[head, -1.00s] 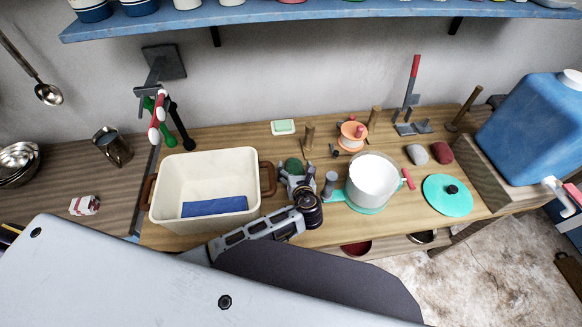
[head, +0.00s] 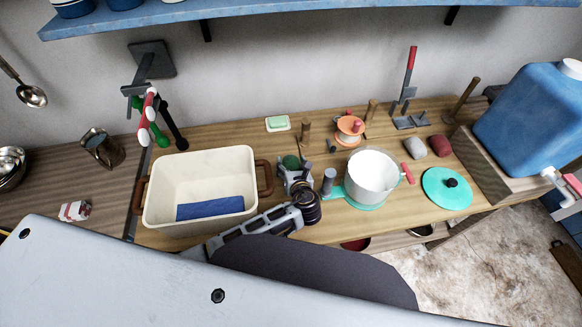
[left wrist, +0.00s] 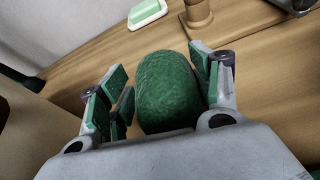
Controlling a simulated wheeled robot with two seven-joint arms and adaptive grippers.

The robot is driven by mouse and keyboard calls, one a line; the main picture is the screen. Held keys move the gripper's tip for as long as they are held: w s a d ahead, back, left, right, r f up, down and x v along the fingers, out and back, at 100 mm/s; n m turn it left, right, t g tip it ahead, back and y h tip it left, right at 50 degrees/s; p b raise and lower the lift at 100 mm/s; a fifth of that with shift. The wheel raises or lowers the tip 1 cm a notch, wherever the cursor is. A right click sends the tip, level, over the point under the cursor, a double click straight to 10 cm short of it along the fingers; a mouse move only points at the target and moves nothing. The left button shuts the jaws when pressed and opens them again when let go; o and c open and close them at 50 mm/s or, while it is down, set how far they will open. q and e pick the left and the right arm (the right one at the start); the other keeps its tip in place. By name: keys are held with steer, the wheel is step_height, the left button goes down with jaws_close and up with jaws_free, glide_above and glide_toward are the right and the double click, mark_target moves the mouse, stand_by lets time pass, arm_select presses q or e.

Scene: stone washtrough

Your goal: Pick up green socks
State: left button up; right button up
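The green socks (head: 291,162) are a rounded, textured dark green bundle on the wooden counter, just right of the cream basin. My left gripper (head: 295,174) is low at the counter, over the near side of the bundle and partly hiding it. In the left wrist view the green socks (left wrist: 168,92) sit between the two spread fingers. The green-padded left fingers (left wrist: 112,100) show a narrow gap to the bundle. The right finger is close beside it; I cannot tell if it touches. My right gripper is in neither view.
The cream basin (head: 160,188) holds a blue block (head: 210,208). A white pot (head: 372,182) and a teal lid (head: 447,187) stand right of the gripper. Grey (head: 414,148) and red (head: 440,146) bundles lie farther right. A soap dish (head: 278,123) and wooden pegs stand behind.

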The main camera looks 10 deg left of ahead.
mark_target(292, 162)
arm_select(q)
steer(key=c, duration=0.6)
steer(key=shift+r+p, duration=0.4)
steer(key=shift+r, duration=4.65)
steer(key=shift+c, duration=0.2)
